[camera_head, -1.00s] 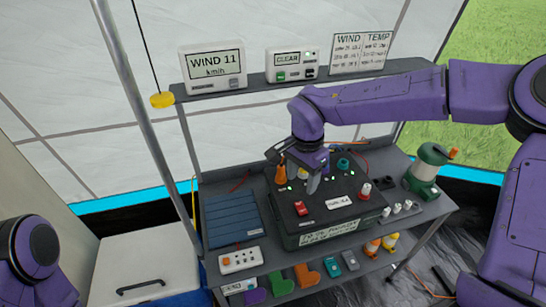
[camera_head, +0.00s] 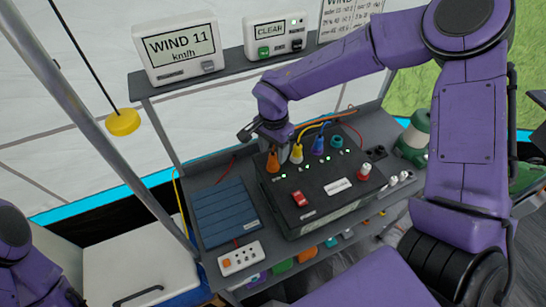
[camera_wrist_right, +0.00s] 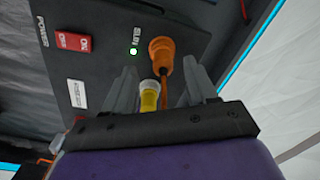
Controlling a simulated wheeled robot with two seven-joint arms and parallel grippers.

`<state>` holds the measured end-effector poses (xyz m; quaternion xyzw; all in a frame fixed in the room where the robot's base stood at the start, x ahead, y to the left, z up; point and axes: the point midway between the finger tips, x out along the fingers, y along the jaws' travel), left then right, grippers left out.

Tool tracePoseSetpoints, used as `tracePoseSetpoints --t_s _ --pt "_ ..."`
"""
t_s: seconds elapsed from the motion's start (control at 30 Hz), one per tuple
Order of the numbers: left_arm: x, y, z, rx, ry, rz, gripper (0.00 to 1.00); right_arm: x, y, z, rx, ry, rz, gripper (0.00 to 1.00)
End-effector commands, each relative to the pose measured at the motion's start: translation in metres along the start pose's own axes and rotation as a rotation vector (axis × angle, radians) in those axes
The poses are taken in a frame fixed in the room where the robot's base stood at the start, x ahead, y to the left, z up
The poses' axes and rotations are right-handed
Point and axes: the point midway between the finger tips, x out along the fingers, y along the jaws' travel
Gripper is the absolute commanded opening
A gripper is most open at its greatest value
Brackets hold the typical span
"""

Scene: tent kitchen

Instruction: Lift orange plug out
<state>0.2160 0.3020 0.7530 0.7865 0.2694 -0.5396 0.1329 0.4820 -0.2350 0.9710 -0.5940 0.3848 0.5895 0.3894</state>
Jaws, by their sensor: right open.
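The orange plug (camera_head: 272,162) stands upright in the back left of the black box's top (camera_head: 322,195). My right gripper (camera_head: 267,140) is just above and behind it. In the right wrist view the right gripper (camera_wrist_right: 163,72) is open, and the orange plug (camera_wrist_right: 160,50) sits ahead of the gap between its fingertips, beside a green light and the label SUN. Its orange cable runs back between the fingers. A yellow plug (camera_head: 297,152) stands just right of the orange one; a yellow part (camera_wrist_right: 149,95) also shows between the fingers in the wrist view. I cannot tell whether anything touches. My left gripper is out of view.
A red switch (camera_head: 299,199) is at the box front. A blue ribbed panel (camera_head: 224,212) lies left. A shelf (camera_head: 230,77) with display boxes hangs behind.

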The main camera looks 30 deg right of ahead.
Motion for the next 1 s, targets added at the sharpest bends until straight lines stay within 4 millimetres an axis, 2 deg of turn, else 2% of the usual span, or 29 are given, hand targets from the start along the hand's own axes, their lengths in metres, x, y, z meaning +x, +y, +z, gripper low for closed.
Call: tracePoseSetpoints --t_s 0.07,0.2,0.43,0.6,1.0 --pt "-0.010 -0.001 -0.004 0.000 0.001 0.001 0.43 0.012 0.001 -0.001 -0.001 0.002 0.007 0.57" --pt "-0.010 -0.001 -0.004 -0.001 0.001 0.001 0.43 0.031 0.000 -0.001 -0.001 0.001 0.003 0.57" --pt "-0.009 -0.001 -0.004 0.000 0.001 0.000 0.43 0.034 0.000 -0.001 0.000 0.000 0.000 0.57" --pt "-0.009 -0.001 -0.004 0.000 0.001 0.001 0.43 0.034 0.000 -0.001 0.000 0.000 0.001 0.02" --pt "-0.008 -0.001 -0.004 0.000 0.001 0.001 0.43 0.028 0.000 -0.001 0.000 -0.001 0.000 0.00"
